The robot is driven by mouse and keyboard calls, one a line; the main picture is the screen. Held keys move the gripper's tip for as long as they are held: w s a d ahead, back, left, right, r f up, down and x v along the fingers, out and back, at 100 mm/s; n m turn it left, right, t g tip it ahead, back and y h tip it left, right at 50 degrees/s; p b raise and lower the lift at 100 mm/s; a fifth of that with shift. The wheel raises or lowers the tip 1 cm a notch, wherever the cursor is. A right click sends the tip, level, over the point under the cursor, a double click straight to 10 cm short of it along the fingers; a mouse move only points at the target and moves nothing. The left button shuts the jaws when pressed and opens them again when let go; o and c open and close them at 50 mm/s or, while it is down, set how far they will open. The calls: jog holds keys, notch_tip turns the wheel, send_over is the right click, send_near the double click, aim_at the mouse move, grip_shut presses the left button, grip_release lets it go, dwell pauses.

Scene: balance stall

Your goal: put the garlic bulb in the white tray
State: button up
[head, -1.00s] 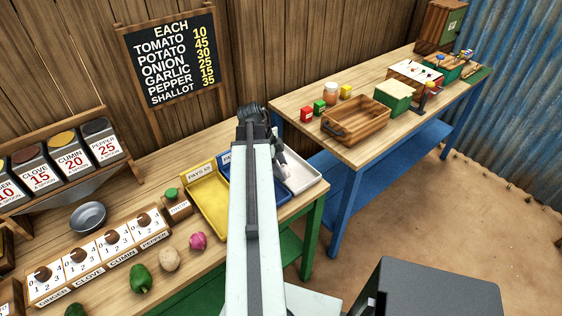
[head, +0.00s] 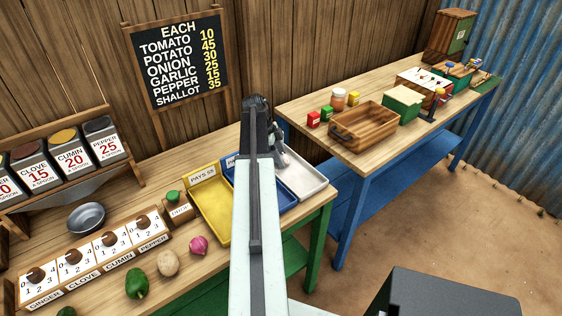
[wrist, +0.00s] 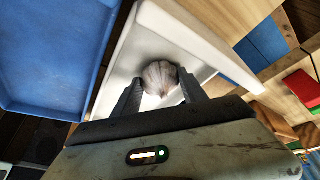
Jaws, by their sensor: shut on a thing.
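The garlic bulb (wrist: 160,74), pale with purplish streaks, is between the two fingers of my gripper (wrist: 160,84) in the wrist view. My gripper is shut on it. The white tray (wrist: 188,30) lies behind and below the bulb in that view; whether the bulb touches the tray floor I cannot tell. In the head view the white tray (head: 306,181) is at the right end of the near table, and my gripper (head: 279,153) is at its back left part. My arm hides part of the tray area, and the bulb cannot be made out there.
A blue tray (wrist: 58,50) is beside the white tray, and a yellow tray (head: 213,207) is further left. A shallot (head: 198,245), a potato (head: 168,262) and a green pepper (head: 137,283) lie in front. A wooden crate (head: 365,130) stands on the far table.

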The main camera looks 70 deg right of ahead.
jog(key=shift+f, duration=0.25)
jog(key=o, duration=1.4)
jog(key=shift+r, duration=0.1)
jog(key=shift+c, duration=0.2)
jog(key=shift+r, duration=0.1)
jog(key=p+v, duration=1.1)
jog(key=v, duration=0.1)
jog(key=shift+p, duration=0.3)
jog(key=shift+w, duration=0.1)
